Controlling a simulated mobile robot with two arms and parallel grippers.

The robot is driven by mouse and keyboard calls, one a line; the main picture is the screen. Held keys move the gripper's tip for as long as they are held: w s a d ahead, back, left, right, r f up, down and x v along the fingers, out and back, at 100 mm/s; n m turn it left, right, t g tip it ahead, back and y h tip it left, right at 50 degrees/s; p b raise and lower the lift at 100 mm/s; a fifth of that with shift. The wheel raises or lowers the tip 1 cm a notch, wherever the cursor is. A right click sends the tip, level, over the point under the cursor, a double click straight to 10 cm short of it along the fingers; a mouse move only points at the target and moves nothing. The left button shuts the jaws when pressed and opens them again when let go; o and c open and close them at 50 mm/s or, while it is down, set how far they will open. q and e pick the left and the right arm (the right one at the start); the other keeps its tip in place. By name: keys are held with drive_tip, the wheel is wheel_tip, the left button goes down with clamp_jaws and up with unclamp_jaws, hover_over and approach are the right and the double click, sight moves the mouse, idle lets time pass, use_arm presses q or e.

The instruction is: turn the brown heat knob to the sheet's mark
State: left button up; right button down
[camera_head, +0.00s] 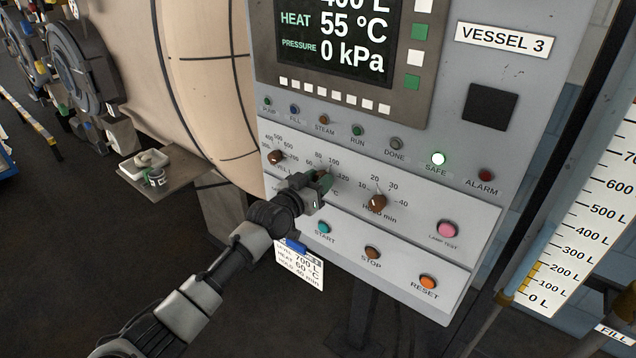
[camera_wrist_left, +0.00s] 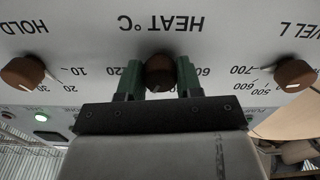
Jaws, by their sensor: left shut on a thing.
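The brown heat knob (camera_wrist_left: 159,73) sits between the two green fingers of my left gripper (camera_wrist_left: 159,80), under the upside-down HEAT °C label. Its pale pointer faces down in the wrist view; its exact reading is hard to tell because the fingers cover part of the scale. A 60 shows beside the right finger. In the head view my left gripper (camera_head: 318,182) is at the panel, shut on the knob and mostly hiding it. The sheet (camera_head: 299,269) hangs below the panel and reads level 700 L, heat 60 °C, hold 40 min. My right gripper is not in view.
The level knob (camera_head: 276,157) and hold knob (camera_head: 376,203) flank the heat knob. Start (camera_head: 323,227), stop (camera_head: 372,252) and reset (camera_head: 428,282) buttons lie below. The screen (camera_head: 340,35) shows heat 55 °C and pressure 0 kPa. The safe lamp (camera_head: 438,158) is lit.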

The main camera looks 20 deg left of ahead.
use_arm(q)
drive_tip(key=n, duration=0.5)
drive_tip(key=shift+n, duration=0.3)
drive_tip(key=n, duration=0.4)
drive_tip(key=shift+n, duration=0.3)
drive_tip(key=n+p, duration=0.1)
drive_tip(key=n, duration=0.3)
drive_tip(key=shift+d+n, duration=0.1)
drive_tip(key=shift+n, duration=0.2)
drive_tip(key=n+p, duration=0.1)
drive_tip(key=n, duration=0.3)
drive_tip(key=shift+n, duration=0.3)
drive_tip(key=o, duration=0.9)
drive_tip(key=shift+s, duration=0.15)
